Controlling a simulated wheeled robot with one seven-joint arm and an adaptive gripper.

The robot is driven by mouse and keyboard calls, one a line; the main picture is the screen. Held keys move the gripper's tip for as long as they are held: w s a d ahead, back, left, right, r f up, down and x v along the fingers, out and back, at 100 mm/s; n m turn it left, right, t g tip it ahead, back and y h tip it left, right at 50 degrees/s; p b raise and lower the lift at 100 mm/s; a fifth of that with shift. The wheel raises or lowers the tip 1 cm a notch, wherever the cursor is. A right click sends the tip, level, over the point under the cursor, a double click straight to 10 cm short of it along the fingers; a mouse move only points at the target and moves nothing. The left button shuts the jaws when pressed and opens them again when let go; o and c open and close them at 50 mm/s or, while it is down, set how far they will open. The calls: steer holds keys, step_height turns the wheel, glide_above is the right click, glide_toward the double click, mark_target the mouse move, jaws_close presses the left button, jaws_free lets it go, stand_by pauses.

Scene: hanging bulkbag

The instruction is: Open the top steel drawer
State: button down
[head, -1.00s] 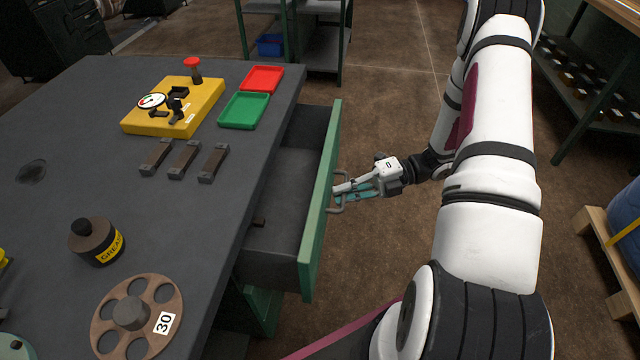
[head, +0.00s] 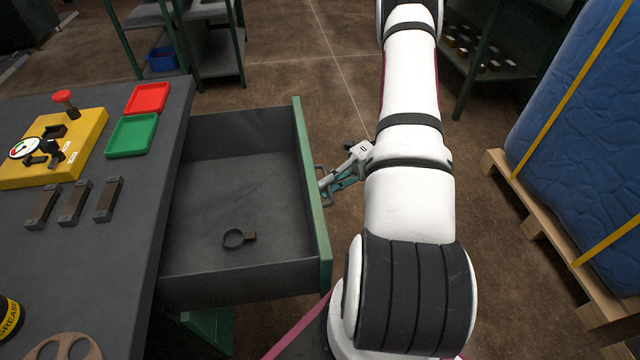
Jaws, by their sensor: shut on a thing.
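The top steel drawer (head: 205,195) stands far out from the workbench, its grey inside in view. Its green front panel (head: 311,195) faces right. My gripper (head: 327,187) is shut on the metal drawer handle (head: 322,173) on the outer side of that front, partly hidden by my white arm. A small dark ring clamp (head: 235,239) lies on the drawer floor toward the near end.
The bench top (head: 110,240) carries a yellow gauge block (head: 80,150), red tray (head: 148,98), green tray (head: 132,136) and several dark bars. A pallet (head: 530,215) with a blue quilted bag (head: 585,120) stands at right. Shelves stand behind; brown floor lies between.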

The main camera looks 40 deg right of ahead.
steer(key=c, duration=2)
jaws_free()
steer(key=shift+o, duration=0.2)
steer(key=v, duration=1.2)
